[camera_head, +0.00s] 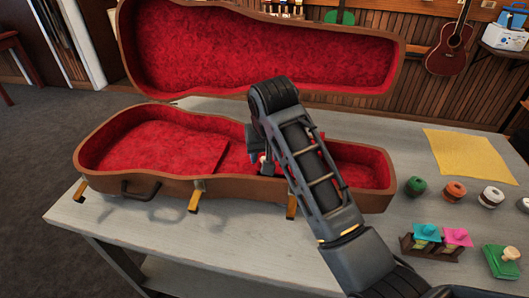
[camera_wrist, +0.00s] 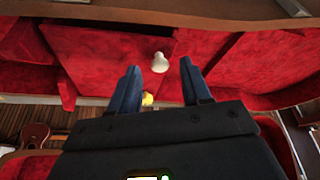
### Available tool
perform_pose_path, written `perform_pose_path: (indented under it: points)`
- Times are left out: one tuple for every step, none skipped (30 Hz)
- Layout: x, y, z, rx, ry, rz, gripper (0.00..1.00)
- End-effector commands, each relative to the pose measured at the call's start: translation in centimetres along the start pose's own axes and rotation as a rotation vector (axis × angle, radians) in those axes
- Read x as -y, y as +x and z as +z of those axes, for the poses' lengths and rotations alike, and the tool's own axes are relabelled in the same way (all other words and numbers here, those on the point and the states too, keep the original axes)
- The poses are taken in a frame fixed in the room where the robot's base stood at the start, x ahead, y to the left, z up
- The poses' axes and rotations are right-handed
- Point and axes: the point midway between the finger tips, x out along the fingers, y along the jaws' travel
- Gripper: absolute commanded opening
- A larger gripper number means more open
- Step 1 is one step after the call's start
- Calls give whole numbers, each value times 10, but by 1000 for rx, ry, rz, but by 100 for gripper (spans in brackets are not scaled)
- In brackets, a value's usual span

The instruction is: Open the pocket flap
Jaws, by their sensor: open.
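The ukulele case (camera_head: 150,185) lies open on the table, brown outside and lined with red plush. In the wrist view, a flat red panel that looks like the pocket flap (camera_wrist: 105,50) lies inside the case and appears closed. A pale knob (camera_wrist: 160,62) stands at its right side. My gripper (camera_wrist: 160,77) is open, its two dark blue fingers apart on either side of the knob's line, with nothing held. Whether the fingertips touch the flap cannot be told. In the head view my arm hides most of this part of the case.
The raised case lid (camera_head: 265,50) stands behind my arm. Gold latches (camera_head: 196,196) hang at the case's front. A yellow cloth (camera_head: 465,155), several coloured spools (camera_head: 454,190), small boxes (camera_head: 428,236) and a green stack (camera_head: 502,262) lie at the right.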

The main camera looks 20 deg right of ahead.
Motion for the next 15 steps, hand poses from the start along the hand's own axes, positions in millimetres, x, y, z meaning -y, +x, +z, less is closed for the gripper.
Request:
perform_pose_path:
  points:
    - [0,4,0,1,0,0,48]
    - [0,5,0,1,0,0,48]
    - [0,7,0,1,0,0,48]
    - [0,8,0,0,0,0,48]
    - [0,8,0,0,0,0,48]
    - [0,9,0,0,0,0,48]
    - [0,9,0,0,0,0,48]
    - [0,9,0,-1,0,0,48]
    - [0,9,0,-1,0,0,48]
    - [0,9,0,-1,0,0,48]
    - [0,9,0,-1,0,0,48]
    - [0,9,0,-1,0,0,46]
    - [0,8,0,-1,0,0,43]
    - [0,8,0,-1,0,0,40]
    - [0,8,0,-1,0,0,36]
